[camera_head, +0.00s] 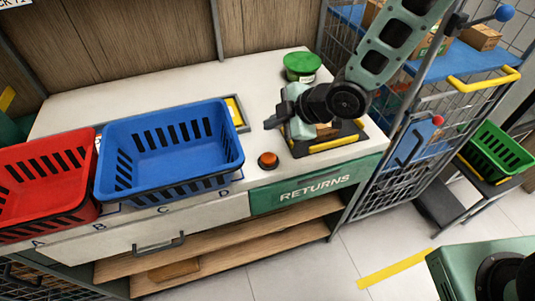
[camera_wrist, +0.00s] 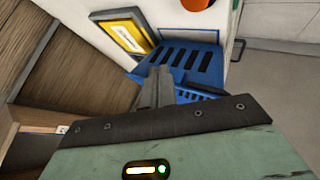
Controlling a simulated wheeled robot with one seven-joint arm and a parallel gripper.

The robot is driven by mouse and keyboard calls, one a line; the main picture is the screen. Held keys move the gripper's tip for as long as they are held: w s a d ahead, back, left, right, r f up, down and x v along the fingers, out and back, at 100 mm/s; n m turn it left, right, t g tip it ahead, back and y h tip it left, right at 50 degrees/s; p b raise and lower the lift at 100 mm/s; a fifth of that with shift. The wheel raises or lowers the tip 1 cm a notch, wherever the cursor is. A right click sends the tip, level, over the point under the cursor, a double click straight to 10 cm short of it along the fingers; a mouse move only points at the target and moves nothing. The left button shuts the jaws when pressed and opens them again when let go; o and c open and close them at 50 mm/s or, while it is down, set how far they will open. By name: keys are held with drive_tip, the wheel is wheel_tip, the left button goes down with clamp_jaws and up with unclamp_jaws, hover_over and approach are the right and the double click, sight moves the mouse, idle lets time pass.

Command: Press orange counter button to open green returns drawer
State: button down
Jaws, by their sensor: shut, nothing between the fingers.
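The orange counter button (camera_head: 268,161) sits in a dark round base near the counter's front edge, right of the blue basket. Part of it also shows at the top edge of the wrist view (camera_wrist: 195,4).
A blue basket (camera_head: 170,182) and a red basket (camera_head: 45,215) stand left on the counter (camera_head: 200,87). A green round object (camera_head: 302,65) is at the back. A yellow-black bordered area (camera_head: 340,143) lies under my arm. A wire cage cart (camera_head: 385,190) stands close on the right.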

sight(272, 159)
drive_tip(key=shift+f, duration=0.1)
wheel_tip(272, 159, down, 9)
drive_tip(key=b, duration=0.6)
drive_tip(key=shift+r+b, duration=0.2)
drive_tip(key=shift+b, duration=0.2)
drive_tip(key=shift+f, duration=0.1)
idle(1.4)
drive_tip(key=shift+f+b, duration=0.3)
drive_tip(key=shift+b, duration=0.2)
